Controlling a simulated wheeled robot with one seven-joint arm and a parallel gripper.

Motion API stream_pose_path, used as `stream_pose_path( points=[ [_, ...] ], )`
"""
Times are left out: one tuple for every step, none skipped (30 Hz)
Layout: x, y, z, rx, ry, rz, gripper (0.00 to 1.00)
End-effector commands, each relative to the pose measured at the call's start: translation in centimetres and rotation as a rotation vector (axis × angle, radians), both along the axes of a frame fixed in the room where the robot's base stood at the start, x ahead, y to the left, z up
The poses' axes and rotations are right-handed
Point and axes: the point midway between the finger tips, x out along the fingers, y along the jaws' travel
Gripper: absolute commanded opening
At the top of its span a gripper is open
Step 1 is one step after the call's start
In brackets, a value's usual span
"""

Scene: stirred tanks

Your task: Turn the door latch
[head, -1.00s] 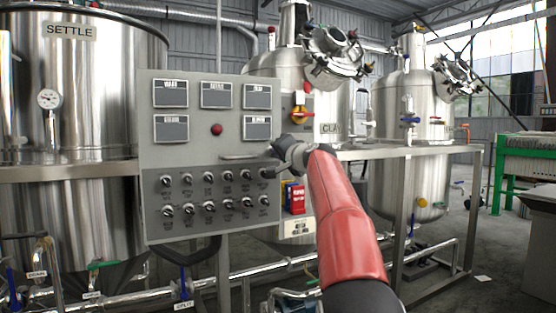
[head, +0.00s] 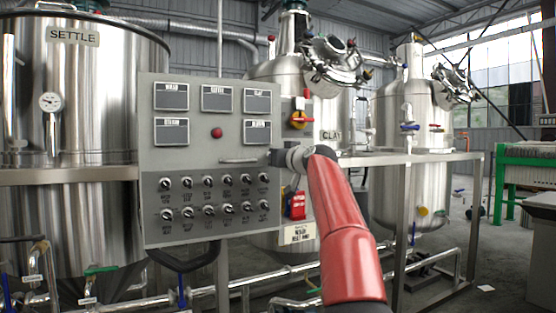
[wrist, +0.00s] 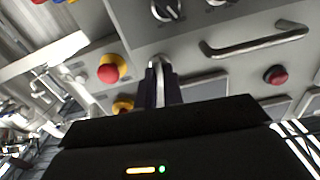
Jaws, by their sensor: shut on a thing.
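The grey control panel (head: 205,190) stands in front of the tanks, with a fixed bar handle (head: 238,161) near its right edge. My gripper (head: 274,157) is at that right edge, just right of the handle. In the wrist view my gripper (wrist: 160,84) is shut on a small bright metal piece, the door latch (wrist: 157,64), at the panel's edge. Only the latch's rounded tip shows; the fingers cover the rest, so its angle is hard to tell. In the head view my gripper and wrist hide the latch. The bar handle also shows in the wrist view (wrist: 255,42).
A red button (head: 216,132) and several selector knobs (head: 207,182) are on the panel. A red and yellow switch (head: 299,119) and a red box (head: 297,205) sit just right of it. Steel tanks (head: 90,90) stand behind. Pipes (head: 270,275) run low across the front.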

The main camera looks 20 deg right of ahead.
Motion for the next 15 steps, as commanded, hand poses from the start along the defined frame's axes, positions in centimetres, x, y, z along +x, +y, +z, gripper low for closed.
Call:
stream_pose_path(
  points=[
    [0.08, 0.00, -0.21, -0.018, 0.002, 0.001, 0.00],
    [0.08, 0.00, -0.21, -0.028, 0.002, 0.001, 0.00],
    [0.08, 0.00, -0.21, -0.042, 0.001, 0.001, 0.00],
    [0.07, 0.00, -0.20, -0.051, 0.001, 0.001, 0.00],
    [0.07, 0.00, -0.19, -0.059, 0.001, 0.001, 0.00],
    [0.07, -0.01, -0.18, -0.067, 0.001, 0.001, 0.00],
    [0.06, 0.00, -0.18, -0.072, 0.000, 0.001, 0.00],
    [0.06, -0.01, -0.17, -0.077, 0.000, 0.001, 0.00],
    [0.06, 0.00, -0.16, -0.082, 0.000, 0.001, 0.00],
    [0.06, 0.00, -0.16, -0.085, 0.000, 0.001, 0.00],
    [0.06, 0.00, -0.16, -0.087, 0.000, 0.001, 0.00],
    [0.06, 0.00, -0.16, -0.089, 0.000, 0.001, 0.00],
    [0.06, 0.00, -0.16, -0.090, 0.000, 0.001, 0.00],
    [0.06, 0.00, -0.16, -0.091, 0.000, 0.001, 0.00],
    [0.07, 0.00, -0.16, -0.091, 0.000, 0.001, 0.00]
  ],
)
